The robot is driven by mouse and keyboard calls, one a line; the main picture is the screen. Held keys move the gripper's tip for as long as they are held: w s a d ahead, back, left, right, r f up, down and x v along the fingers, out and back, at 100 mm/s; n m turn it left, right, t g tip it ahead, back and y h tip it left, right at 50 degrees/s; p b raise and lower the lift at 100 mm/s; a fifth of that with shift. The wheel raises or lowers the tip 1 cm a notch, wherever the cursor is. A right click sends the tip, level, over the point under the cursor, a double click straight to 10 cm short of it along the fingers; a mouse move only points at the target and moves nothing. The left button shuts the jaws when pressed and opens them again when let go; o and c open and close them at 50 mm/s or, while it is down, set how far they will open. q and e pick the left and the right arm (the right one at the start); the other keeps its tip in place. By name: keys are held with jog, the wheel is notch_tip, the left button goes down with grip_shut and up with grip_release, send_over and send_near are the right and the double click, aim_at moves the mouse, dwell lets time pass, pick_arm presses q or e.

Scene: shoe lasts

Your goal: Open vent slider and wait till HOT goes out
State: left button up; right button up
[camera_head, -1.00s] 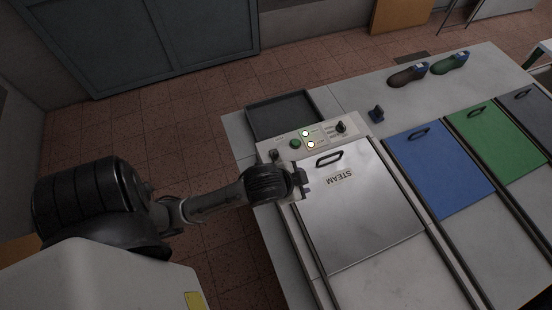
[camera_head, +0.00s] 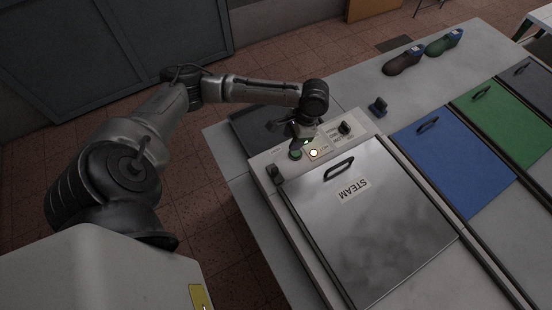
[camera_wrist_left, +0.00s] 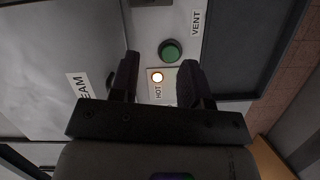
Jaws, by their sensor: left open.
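The steam box has a metal lid (camera_head: 385,225) marked STEAM, shut, and a pale control panel (camera_head: 262,160). The HOT lamp (camera_wrist_left: 157,77) is lit in the left wrist view; it also glows in the head view (camera_head: 314,153). A green button (camera_wrist_left: 170,50) sits beside it, near the VENT label (camera_wrist_left: 195,20). A small dark slider knob (camera_head: 274,172) stands at the panel's left end. My left gripper (camera_wrist_left: 158,75) is open and empty above the panel, its fingers either side of the lamp in view. In the head view (camera_head: 303,138) it partly covers the panel. My right gripper is not in view.
A black dial (camera_head: 345,128) is on the panel's right. A dark tray (camera_head: 243,122) lies behind the panel. Blue (camera_head: 455,165) and green (camera_head: 515,125) lids are to the right. A brown shoe last (camera_head: 403,61) and a green one (camera_head: 444,43) stand at the back.

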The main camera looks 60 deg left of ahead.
aim_at(275, 169)
pick_arm(q)
jog(key=s+f, duration=0.2)
jog(key=f, duration=0.2)
jog(key=s+d+f+n, duration=0.1)
jog(key=s+f, duration=0.1)
jog(key=f, duration=0.2)
jog(key=s+f+n+g, duration=0.1)
jog(key=s+f, duration=0.1)
jog(key=f, duration=0.2)
jog(key=shift+s+d+f+h+b, duration=0.2)
jog(key=shift+s+d+h+b, duration=0.1)
jog(key=shift+s+b, duration=0.1)
grip_shut()
dwell(0.4)
